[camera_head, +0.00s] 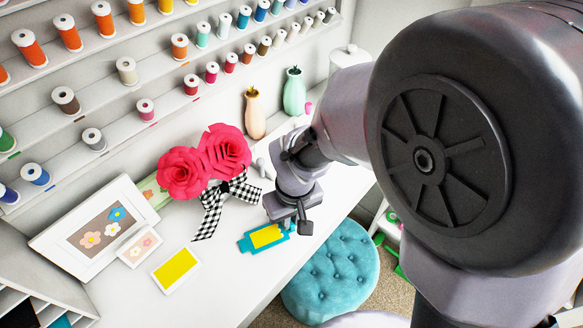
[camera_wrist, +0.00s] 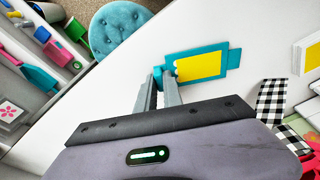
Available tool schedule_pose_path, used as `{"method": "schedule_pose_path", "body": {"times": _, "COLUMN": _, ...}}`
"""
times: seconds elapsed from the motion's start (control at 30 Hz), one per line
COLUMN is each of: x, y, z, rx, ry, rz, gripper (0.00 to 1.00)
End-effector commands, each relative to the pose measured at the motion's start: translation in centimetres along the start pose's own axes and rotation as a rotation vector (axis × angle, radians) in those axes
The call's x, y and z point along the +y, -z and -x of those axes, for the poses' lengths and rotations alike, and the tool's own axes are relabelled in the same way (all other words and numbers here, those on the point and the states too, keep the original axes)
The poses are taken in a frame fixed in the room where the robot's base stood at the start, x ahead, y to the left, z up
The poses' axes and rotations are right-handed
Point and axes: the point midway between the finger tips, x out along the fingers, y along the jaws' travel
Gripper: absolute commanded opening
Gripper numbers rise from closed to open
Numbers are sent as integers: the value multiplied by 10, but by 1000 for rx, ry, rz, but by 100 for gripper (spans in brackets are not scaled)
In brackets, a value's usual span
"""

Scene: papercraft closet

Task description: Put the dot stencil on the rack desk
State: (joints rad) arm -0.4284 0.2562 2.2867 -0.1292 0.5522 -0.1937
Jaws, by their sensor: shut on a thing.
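A flat teal piece with a yellow middle (camera_head: 248,243), which I take to be the dot stencil, is over the white desk (camera_head: 215,285) near its front edge. No dots can be made out on it. It also shows in the wrist view (camera_wrist: 182,61). My gripper (camera_head: 300,226) is shut on the teal end of this piece, and its fingertips (camera_wrist: 164,78) meet that end in the wrist view. I cannot tell whether the piece lies flat or is slightly raised.
A yellow card with white border (camera_head: 176,270), a framed flower picture (camera_head: 98,232) and pink paper roses with checkered ribbon (camera_head: 207,165) are left. A teal tufted stool (camera_head: 335,270) stands below the front edge. Spool shelves (camera_head: 150,85) line the wall.

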Motion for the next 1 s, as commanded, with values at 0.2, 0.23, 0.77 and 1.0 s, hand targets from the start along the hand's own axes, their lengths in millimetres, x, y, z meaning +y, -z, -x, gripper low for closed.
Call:
{"method": "schedule_pose_path", "body": {"times": 0.2, "x": 0, "y": 0, "z": -3, "rx": 0, "ry": 0, "rz": 0, "gripper": 32}}
{"method": "schedule_pose_path", "body": {"times": 0.23, "x": 0, "y": 0, "z": -3, "rx": 0, "ry": 0, "rz": 0, "gripper": 33}}
{"method": "schedule_pose_path", "body": {"times": 0.77, "x": 0, "y": 2, "z": 60, "rx": 5, "ry": 0, "rz": 0, "gripper": 33}}
{"method": "schedule_pose_path", "body": {"times": 1.0, "x": 0, "y": 1, "z": 113, "rx": 1, "ry": 1, "rz": 0, "gripper": 33}}
